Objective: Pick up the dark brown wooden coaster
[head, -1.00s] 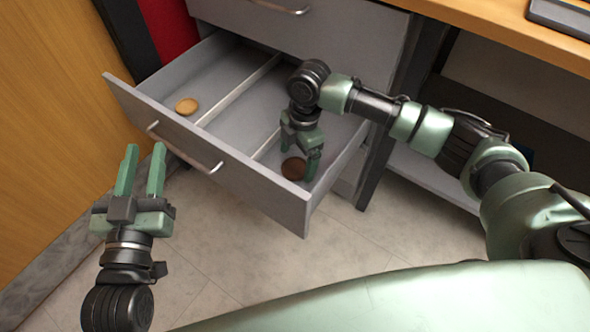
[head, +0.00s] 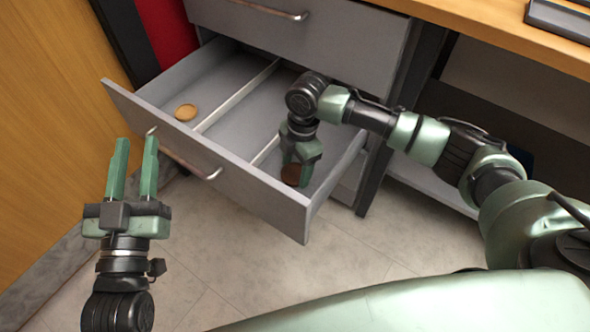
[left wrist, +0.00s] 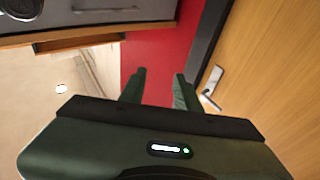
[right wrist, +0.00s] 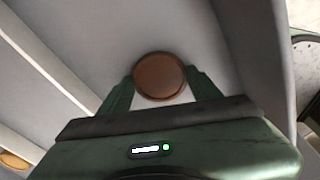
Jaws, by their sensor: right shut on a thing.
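The dark brown round coaster (head: 291,175) is in the right compartment of the open grey drawer (head: 235,178). My right gripper (head: 298,177) reaches down into that compartment and is shut on the coaster. In the right wrist view the coaster (right wrist: 159,76) sits between the two green fingertips (right wrist: 160,84), seen face on. I cannot tell whether it still touches the drawer floor. My left gripper (head: 134,165) is open and empty in front of the drawer, at its left. In the left wrist view its fingers (left wrist: 158,88) stand apart with nothing between them.
A light tan coaster (head: 186,112) lies in the drawer's left compartment. Thin dividers (head: 238,95) split the drawer. A closed drawer (head: 300,40) is above and behind. A wooden desk top (head: 480,25) is at the upper right. A wooden door (head: 50,130) is at the left.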

